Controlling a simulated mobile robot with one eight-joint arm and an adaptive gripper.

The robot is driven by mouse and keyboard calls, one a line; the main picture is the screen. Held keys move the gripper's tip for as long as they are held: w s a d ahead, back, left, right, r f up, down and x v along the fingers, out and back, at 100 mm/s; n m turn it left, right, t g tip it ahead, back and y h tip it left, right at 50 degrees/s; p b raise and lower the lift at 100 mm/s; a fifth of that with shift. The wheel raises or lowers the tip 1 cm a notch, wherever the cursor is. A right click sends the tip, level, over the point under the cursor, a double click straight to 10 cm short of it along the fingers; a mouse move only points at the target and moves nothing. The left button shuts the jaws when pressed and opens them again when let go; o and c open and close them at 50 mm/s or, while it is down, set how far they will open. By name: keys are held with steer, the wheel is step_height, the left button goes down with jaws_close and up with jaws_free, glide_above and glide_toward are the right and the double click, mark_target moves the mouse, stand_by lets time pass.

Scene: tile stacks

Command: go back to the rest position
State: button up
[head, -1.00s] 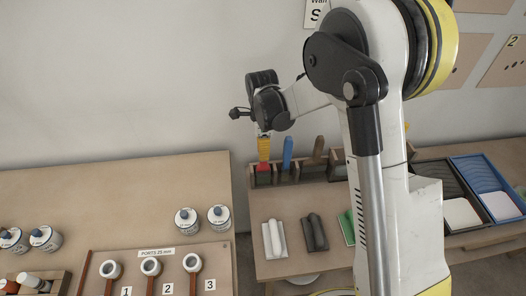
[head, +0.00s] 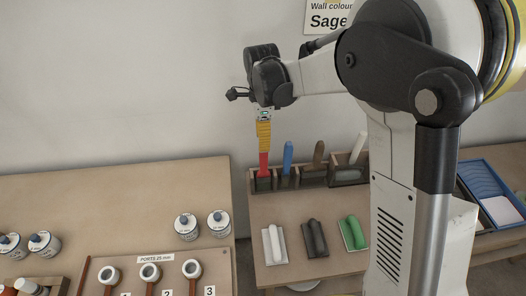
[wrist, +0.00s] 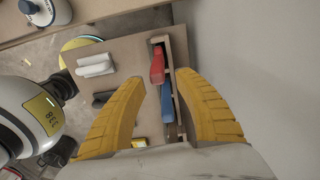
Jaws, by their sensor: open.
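My gripper (head: 264,136) points down above the left end of the wooden rack on the small table in the head view. Its yellow fingers (wrist: 160,100) are spread apart in the wrist view, with nothing held between them. Just below the fingertips, a red-handled tool (head: 263,164) stands in the leftmost slot of the rack (head: 312,177). In the wrist view the red handle (wrist: 157,66) shows between and beyond the fingers, apart from them as far as I can tell.
Blue (head: 288,158), brown (head: 318,155) and white (head: 358,148) handles stand farther right in the rack. White (head: 274,245), dark (head: 316,240) and green (head: 352,234) floats lie in front. A bench with jars (head: 187,226) stands left. The wall is close behind.

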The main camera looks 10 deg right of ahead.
steer(key=shift+r, duration=1.85)
steer(key=shift+s+d+r, duration=0.1)
steer(key=shift+r, duration=0.05)
steer(key=s+d+r+n+t, duration=0.3)
steer(key=s+d+r+n, duration=0.45)
steer(key=s, duration=0.25)
steer(key=s+d+n+t, duration=0.4)
steer(key=s+n, duration=0.6)
steer(key=s, duration=0.1)
steer(key=shift+s+f, duration=0.15)
steer(key=shift+s, duration=0.2)
